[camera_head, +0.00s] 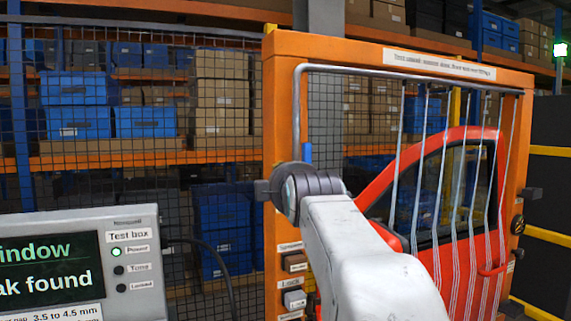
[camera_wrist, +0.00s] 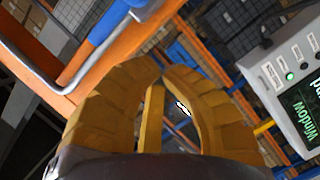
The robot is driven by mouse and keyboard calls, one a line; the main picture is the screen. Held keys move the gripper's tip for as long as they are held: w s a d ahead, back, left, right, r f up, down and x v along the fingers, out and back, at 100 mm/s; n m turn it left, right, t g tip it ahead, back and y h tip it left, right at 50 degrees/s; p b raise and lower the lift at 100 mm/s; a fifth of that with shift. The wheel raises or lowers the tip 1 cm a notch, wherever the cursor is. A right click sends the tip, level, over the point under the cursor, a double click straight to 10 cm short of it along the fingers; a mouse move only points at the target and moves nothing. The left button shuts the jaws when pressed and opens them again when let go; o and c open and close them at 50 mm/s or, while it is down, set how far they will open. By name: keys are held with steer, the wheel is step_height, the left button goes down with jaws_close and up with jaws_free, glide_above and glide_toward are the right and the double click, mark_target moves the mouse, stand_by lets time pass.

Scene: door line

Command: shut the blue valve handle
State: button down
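The blue valve handle (camera_head: 306,153) shows in the head view as a short upright blue piece by the grey pipe, on the orange frame's left side, just above my wrist. Its lower part is hidden by my arm. In the wrist view the blue handle (camera_wrist: 104,24) lies at the top left, beyond my fingers and apart from them. My gripper (camera_wrist: 162,70) has two yellow fingers whose tips meet, with nothing seen between them. In the head view the fingers are hidden behind my wrist.
The orange frame (camera_head: 283,110) holds a red car door (camera_head: 465,245) behind hanging pale strips. A test box (camera_head: 125,238) with a lit screen stands at the lower left. A mesh fence and shelves of blue bins (camera_head: 145,121) and cartons stand behind.

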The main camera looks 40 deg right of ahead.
step_height(320, 180, up, 3)
steer(key=n, duration=0.2)
steer(key=n+t, duration=0.1)
steer(key=n, duration=0.2)
steer(key=shift+d+f+n+h, duration=0.15)
steer(key=shift+f+n+h, duration=0.05)
steer(key=shift+n+h, duration=0.1)
steer(key=shift+w, duration=0.1)
